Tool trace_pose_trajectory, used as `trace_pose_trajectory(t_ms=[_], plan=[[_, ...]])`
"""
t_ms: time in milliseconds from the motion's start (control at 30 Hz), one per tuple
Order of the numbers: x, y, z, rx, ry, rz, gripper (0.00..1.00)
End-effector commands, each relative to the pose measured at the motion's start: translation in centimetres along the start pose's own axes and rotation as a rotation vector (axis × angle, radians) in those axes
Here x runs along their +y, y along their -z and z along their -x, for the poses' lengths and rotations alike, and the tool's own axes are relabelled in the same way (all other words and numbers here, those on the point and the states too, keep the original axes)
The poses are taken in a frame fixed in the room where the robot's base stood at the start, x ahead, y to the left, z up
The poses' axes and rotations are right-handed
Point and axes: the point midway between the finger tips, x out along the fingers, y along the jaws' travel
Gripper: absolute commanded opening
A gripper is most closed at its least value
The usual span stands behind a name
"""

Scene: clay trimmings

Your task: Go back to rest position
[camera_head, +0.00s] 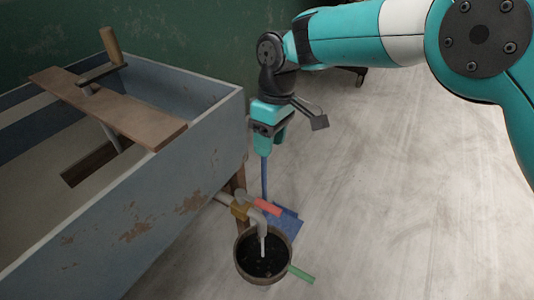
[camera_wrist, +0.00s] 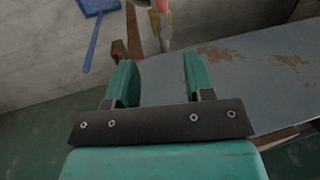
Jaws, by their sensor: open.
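My gripper (camera_head: 271,138) hangs from my teal arm, pointing down, beside the right end of the grey-blue trough in the head view. In the wrist view its two teal fingers (camera_wrist: 158,72) stand apart with nothing between them. The thin blue handle of the dustpan (camera_head: 287,222) rises just below the gripper in the head view. In the wrist view the dustpan (camera_wrist: 96,6) lies at the top left, apart from the fingers.
The peeling trough (camera_head: 205,165) fills the left, with a wooden board (camera_head: 110,105) and crank handle across it. A pipe with a red-handled tap (camera_head: 262,206) juts over a round bucket (camera_head: 240,262) with dark contents. A green bar (camera_head: 301,274) sticks out beside it. Open floor lies right.

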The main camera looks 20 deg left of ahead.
Motion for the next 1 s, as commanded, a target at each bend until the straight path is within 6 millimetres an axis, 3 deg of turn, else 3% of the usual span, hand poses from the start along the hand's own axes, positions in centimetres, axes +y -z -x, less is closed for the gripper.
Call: trace_pose_trajectory(t_ms=[533, 633, 767, 900, 1000], plan=[[0.0, -0.1, 0.5, 0.000, 0.000, -0.001, 0.48], [0.1, -1.0, 1.7, 0.013, -0.001, -0.021, 0.48], [0.2, -4.8, 5.5, 0.057, 0.001, -0.101, 0.48], [-1.0, -11.6, 10.0, 0.126, 0.006, -0.235, 0.48], [-3.0, -16.7, 12.1, 0.180, 0.010, -0.334, 0.48]])
